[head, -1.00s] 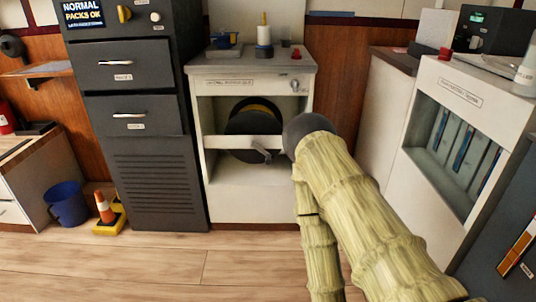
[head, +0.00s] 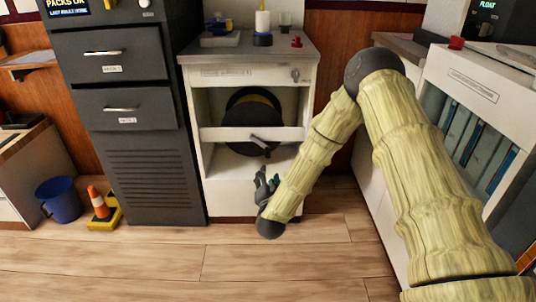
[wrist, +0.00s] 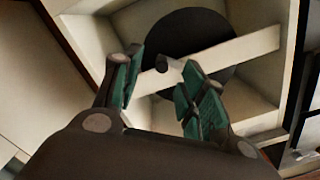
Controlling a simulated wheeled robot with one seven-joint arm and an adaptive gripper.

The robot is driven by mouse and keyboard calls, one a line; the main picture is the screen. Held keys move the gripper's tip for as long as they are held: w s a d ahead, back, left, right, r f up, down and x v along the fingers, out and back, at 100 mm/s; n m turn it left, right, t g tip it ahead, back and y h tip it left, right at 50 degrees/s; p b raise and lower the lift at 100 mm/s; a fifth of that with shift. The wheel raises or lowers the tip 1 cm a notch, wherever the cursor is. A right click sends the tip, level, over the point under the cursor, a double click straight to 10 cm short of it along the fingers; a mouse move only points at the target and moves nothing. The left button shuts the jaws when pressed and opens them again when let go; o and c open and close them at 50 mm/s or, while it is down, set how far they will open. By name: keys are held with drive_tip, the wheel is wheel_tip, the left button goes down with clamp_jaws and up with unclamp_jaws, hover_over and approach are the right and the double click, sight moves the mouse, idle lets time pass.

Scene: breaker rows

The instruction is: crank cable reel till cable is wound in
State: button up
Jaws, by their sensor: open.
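The cable reel (head: 252,108) is a dark drum with some yellow at its top, set inside an open white cabinet (head: 201,165). A white bar (head: 225,134) crosses in front of it. A small dark crank handle (head: 262,144) sticks out at the bar. My gripper (head: 265,178) is in front of the cabinet's lower part, below the crank. In the wrist view my gripper (wrist: 157,80) is open, its green-padded fingers apart. The dark crank knob (wrist: 161,64) shows between the fingertips, apparently farther off; contact cannot be told. The reel (wrist: 195,35) is partly behind the bar.
A dark drawer cabinet (head: 150,170) stands left of the reel cabinet. A blue bucket (head: 60,200) and an orange cone (head: 98,203) are on the floor. A white slotted cabinet (head: 480,95) is at right. Floor in front is clear.

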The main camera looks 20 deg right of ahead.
sight(268, 156)
drive_tip(key=shift+m+t+h, duration=0.3)
drive_tip(key=shift+h, duration=0.1)
drive_tip(key=b+x, duration=0.1)
drive_tip(key=x, duration=0.3)
drive_tip(key=r+b+x, duration=0.1)
drive_tip(key=x, duration=0.3)
drive_tip(key=r+b+x, duration=0.1)
drive_tip(key=b+x, duration=0.1)
drive_tip(key=x, duration=0.2)
drive_tip(key=shift+d, duration=0.2)
clamp_jaws()
